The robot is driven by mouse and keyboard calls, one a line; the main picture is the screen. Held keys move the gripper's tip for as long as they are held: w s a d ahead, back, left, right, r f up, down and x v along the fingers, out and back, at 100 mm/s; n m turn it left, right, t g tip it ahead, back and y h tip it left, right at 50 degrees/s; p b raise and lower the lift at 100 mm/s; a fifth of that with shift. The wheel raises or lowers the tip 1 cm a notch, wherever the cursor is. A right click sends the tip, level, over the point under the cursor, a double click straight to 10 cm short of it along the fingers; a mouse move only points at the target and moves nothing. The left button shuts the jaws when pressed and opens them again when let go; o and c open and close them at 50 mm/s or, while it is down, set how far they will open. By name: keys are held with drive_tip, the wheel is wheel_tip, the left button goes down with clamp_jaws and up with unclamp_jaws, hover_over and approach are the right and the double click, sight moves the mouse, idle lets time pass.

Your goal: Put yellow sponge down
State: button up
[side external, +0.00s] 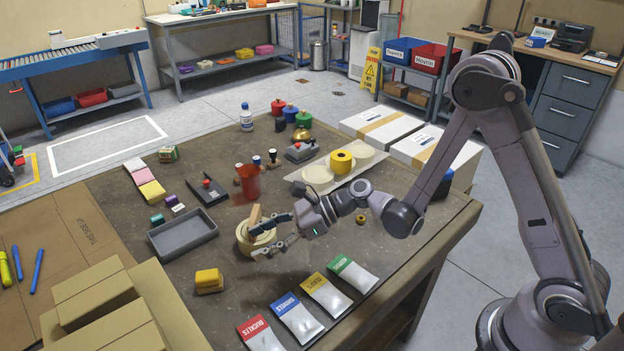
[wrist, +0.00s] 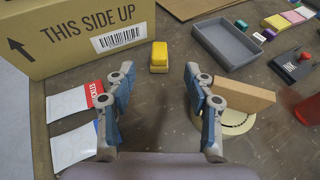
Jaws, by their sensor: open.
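The yellow sponge (side external: 208,281) lies on the brown table, in front of the grey tray (side external: 183,237). In the wrist view the sponge (wrist: 159,57) lies beyond my fingertips, between their lines and apart from both. My gripper (side external: 268,233) is open with nothing between its fingers. In the side external view it is up and to the right of the sponge, by a pale round roll and a wooden block. In the wrist view the two fingers of my gripper (wrist: 158,85) stand wide apart over bare table.
The wooden block (wrist: 245,96) is close beside my right finger in the wrist view. A cardboard box (wrist: 85,40) stands to the left of the sponge there. Several labelled packets (side external: 326,296) line the table's front edge. A red cup (side external: 248,182) stands behind my gripper.

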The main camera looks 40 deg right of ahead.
drive_tip(key=s+d+r+n+h, duration=0.5)
drive_tip(key=s+d+n, duration=0.3)
drive_tip(key=n, duration=0.3)
drive_tip(key=s+d+r+n+h, duration=0.5)
drive_tip(key=s+d+n+h, duration=0.2)
drive_tip(key=s+d+n, duration=0.2)
drive_tip(key=shift+s+d+r+n+t, duration=0.25)
drive_tip(key=shift+d+n+t, duration=0.15)
drive_tip(key=shift+d+n, duration=1.15)
drive_tip(key=shift+w+a+n, duration=0.1)
drive_tip(key=shift+a+n, duration=0.15)
drive_tip(key=shift+a, duration=0.05)
